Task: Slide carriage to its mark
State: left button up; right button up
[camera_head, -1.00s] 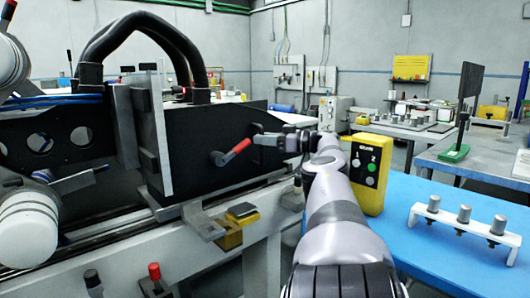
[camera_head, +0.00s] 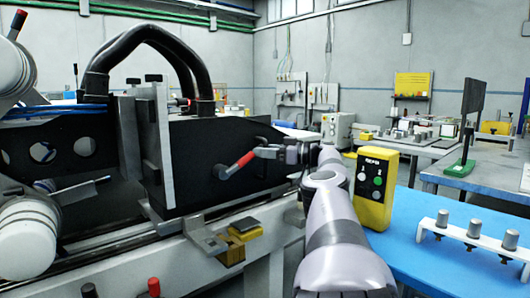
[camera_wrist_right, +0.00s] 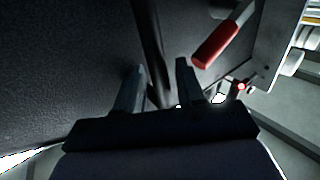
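The carriage (camera_head: 205,150) is a black box with an upright grey plate (camera_head: 157,150) at its left end, standing on a pale machine bed. A lever with a red grip (camera_head: 238,164) is on its front face; the red grip also shows in the right wrist view (camera_wrist_right: 215,45). My right gripper (camera_head: 272,152) is at the carriage's front face, just right of the red grip. In the right wrist view its two fingers (camera_wrist_right: 160,75) are apart, with a dark bar between or behind them; contact cannot be told. The mark cannot be made out. My left gripper is not in view.
A yellow control box (camera_head: 377,188) stands right of my right arm. A blue table (camera_head: 425,255) at right holds a white rack (camera_head: 468,235) of metal cylinders. Yellow blocks (camera_head: 232,252) sit below the carriage at the bed's front. Black hoses (camera_head: 150,40) arch above.

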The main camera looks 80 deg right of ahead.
aim_at(251, 132)
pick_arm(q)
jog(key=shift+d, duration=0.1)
pick_arm(e)
jog(key=shift+s+f, duration=0.1)
jog(key=shift+s, duration=0.05)
jog(key=shift+r+p, duration=0.5)
jog(key=r+p, duration=0.2)
jog(key=r, duration=0.1)
jog(key=r+p, duration=0.1)
jog(key=p, duration=0.1)
jog(key=shift+d+r, duration=0.25)
jog(key=shift+d, duration=0.05)
notch_tip(251, 132, up, 6)
jog(key=p, duration=0.6)
jog(key=shift+a+r, duration=0.1)
jog(key=shift+a, duration=0.05)
pick_arm(q)
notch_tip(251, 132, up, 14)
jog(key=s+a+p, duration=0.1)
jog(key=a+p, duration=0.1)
jog(key=p, duration=0.6)
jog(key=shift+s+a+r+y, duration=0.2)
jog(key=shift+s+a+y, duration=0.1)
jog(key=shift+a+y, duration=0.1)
pick_arm(e)
notch_tip(251, 132, up, 8)
jog(key=shift+a+r, duration=0.15)
